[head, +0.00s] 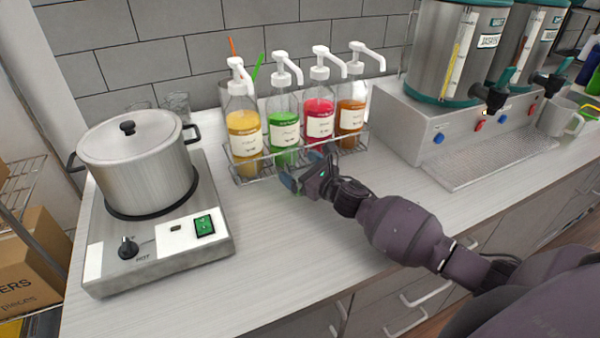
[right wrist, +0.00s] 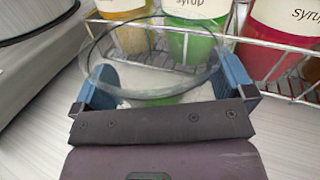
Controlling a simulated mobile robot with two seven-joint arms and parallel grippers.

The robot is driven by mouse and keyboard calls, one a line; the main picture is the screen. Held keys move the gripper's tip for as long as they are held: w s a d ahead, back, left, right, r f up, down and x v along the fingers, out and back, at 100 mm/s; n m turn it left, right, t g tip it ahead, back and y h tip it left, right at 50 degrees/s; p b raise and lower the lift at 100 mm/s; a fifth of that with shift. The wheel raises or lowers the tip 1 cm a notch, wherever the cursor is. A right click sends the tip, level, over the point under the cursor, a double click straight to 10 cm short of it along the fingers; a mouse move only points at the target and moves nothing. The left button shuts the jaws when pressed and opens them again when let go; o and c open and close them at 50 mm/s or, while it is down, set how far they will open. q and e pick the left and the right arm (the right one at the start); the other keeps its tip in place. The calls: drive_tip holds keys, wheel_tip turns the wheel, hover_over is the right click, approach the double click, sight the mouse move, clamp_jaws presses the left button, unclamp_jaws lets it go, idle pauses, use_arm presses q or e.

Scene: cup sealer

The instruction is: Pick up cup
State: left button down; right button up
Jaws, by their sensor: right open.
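A clear, see-through cup (right wrist: 150,78) shows in the right wrist view, its round rim between and ahead of my right gripper's blue fingers. My right gripper (head: 302,171) is open, with one finger on each side of the cup; it also shows in the right wrist view (right wrist: 167,78). I cannot tell whether the fingers touch the cup. In the head view the gripper is low over the counter, just in front of the syrup rack, and the cup cannot be made out there. My left gripper is not in view.
A wire rack (head: 250,176) of several syrup pump bottles stands close behind the gripper. A lidded pot (head: 140,165) on a hot plate (head: 165,255) is at left. A dispenser (head: 405,125) with a drip tray (head: 485,165) is at right. The front counter (head: 290,260) is clear.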

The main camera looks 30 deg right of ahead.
drive_tip(key=c, duration=0.8)
wheel_tip(320, 180, up, 10)
drive_tip(key=shift+p, duration=0.55)
drive_tip(key=s+a+f+m+h, duration=0.1)
drive_tip(key=s+a+f+h, duration=0.1)
drive_tip(key=s, duration=0.3)
drive_tip(key=s+a+f+m+h, duration=0.1)
drive_tip(key=s+a+f, duration=0.1)
drive_tip(key=s+a, duration=0.3)
drive_tip(key=s+a+f+m+h+b, duration=0.1)
drive_tip(key=s+a+h, duration=0.1)
drive_tip(key=s, duration=0.3)
drive_tip(key=shift+a+f+t+h, duration=0.3)
drive_tip(key=shift+a+f+t, duration=0.1)
drive_tip(key=shift+a, duration=0.25)
